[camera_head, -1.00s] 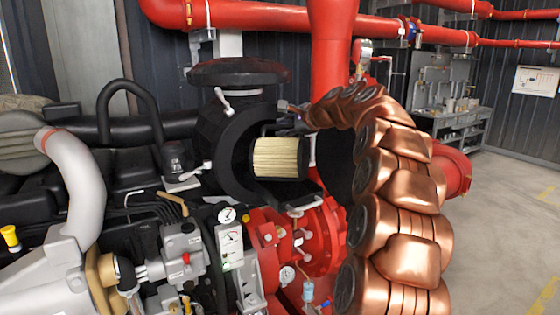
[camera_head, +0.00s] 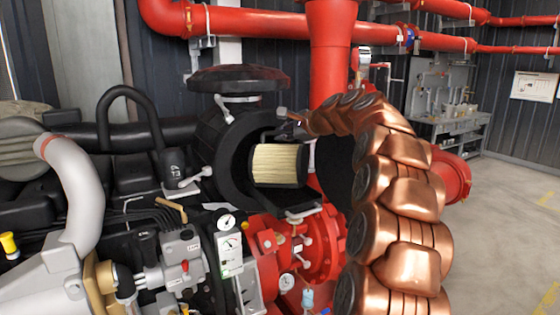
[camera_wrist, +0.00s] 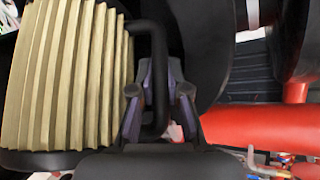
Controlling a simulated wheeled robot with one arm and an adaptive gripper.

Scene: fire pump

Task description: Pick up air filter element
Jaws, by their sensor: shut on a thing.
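The air filter element (camera_head: 276,164) is a pale yellow pleated cylinder with black ends. In the head view it lies sideways at the open mouth of the round black housing (camera_head: 222,150). In the wrist view its pleats (camera_wrist: 65,75) fill the left side, and a black handle (camera_wrist: 160,70) stands out from its end. My gripper (camera_wrist: 158,98) is shut on this handle, with one finger on each side. In the head view my copper arm curves in from the right, and the fingers are too small and dark to make out clearly.
A black round cover (camera_head: 335,160) stands open right of the filter, partly behind my arm. A thick red vertical pipe (camera_head: 332,60) rises behind. Red pump parts (camera_head: 318,245), gauges and grey fittings crowd below. Open floor (camera_head: 505,220) lies to the right.

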